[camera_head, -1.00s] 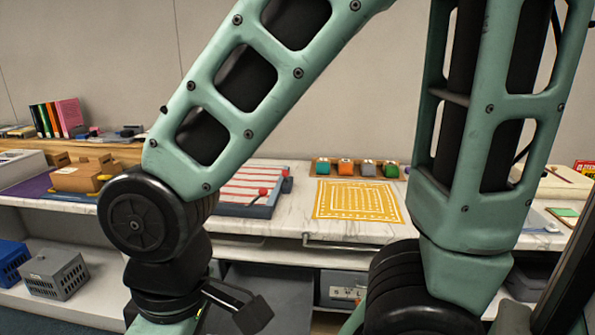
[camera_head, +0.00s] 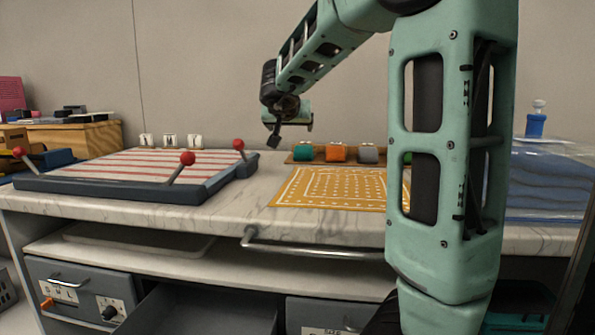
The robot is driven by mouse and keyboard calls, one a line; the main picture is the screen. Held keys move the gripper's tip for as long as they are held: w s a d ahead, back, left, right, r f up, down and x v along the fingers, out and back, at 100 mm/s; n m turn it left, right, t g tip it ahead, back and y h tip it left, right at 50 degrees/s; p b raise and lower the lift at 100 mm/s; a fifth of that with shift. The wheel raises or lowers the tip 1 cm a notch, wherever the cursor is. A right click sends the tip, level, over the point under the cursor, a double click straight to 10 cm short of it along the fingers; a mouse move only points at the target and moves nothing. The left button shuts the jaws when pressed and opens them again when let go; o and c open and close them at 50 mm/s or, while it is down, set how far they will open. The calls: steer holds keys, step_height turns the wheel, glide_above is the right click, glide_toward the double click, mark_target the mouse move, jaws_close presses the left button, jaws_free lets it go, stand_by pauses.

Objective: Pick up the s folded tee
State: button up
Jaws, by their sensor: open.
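I cannot pick out the S folded tee for sure. A small teal block (camera_head: 302,151), an orange block (camera_head: 336,152), a grey block (camera_head: 368,154) and a partly hidden green one (camera_head: 408,157) sit in a wooden rack at the back of the counter. A blue folded-looking stack (camera_head: 550,185) lies under clear film at the right, partly behind my arm. My gripper (camera_head: 290,132) is open and small in view, raised above the back of the counter, left of and above the teal block. It appears empty.
A striped board (camera_head: 140,168) with red-knobbed levers lies left on the marble counter (camera_head: 235,215). Several small lettered cards (camera_head: 170,141) stand behind it. A yellow patterned mat (camera_head: 325,187) lies mid-counter. A rail (camera_head: 310,250) runs along the front. A grey drawer (camera_head: 210,310) appears open below.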

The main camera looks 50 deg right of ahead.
mark_target(304, 146)
steer(key=shift+m+g, duration=0.5)
steer(key=shift+g, duration=0.1)
steer(key=b+x, duration=0.1)
steer(key=x, duration=0.3)
steer(key=s+b+x, duration=0.1)
steer(key=b+x, duration=0.1)
steer(key=x, duration=0.2)
steer(key=s+d+b+x, duration=0.1)
steer(key=x, duration=0.4)
steer(key=shift+s+d+b, duration=0.15)
steer(key=shift+b, duration=0.25)
steer(key=shift+w+b+x, duration=0.15)
steer(key=shift+b+x, duration=0.45)
steer(key=shift+x, duration=0.85)
steer(key=shift+w+b+x, duration=0.15)
steer(key=shift+b+x, duration=0.4)
steer(key=shift+x, duration=0.95)
steer(key=shift+r, duration=0.15)
steer(key=c, duration=1.1)
steer(key=shift+c, duration=0.2)
